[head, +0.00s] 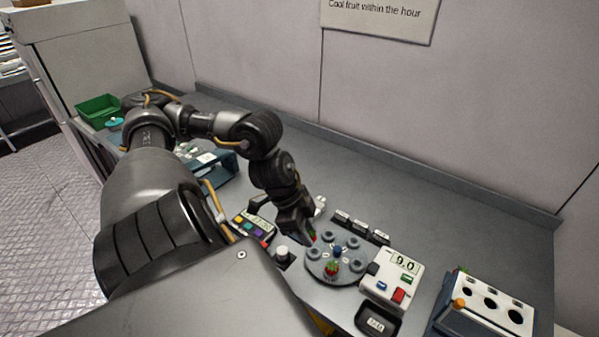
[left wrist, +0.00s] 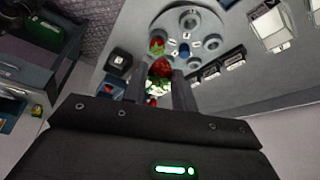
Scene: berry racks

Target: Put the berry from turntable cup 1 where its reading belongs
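The grey round turntable (head: 322,272) carries several cups and a blue centre hub; it also shows in the left wrist view (left wrist: 203,22). My left gripper (head: 310,232) is at the turntable's left edge. In the left wrist view its fingers (left wrist: 160,76) flank a second red berry (left wrist: 159,66) with green leaves and appear closed on it. The white reader (head: 392,275) shows 9.0. Cup numbers are too small to read. My right gripper is not in view.
A white-topped rack with dark holes (head: 490,293) stands at the right. A black labelled tray (head: 377,322) lies before the reader. Several dark labelled blocks (head: 360,228) line the turntable's back. A coloured-button panel (head: 252,225) is left. The bench behind is clear.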

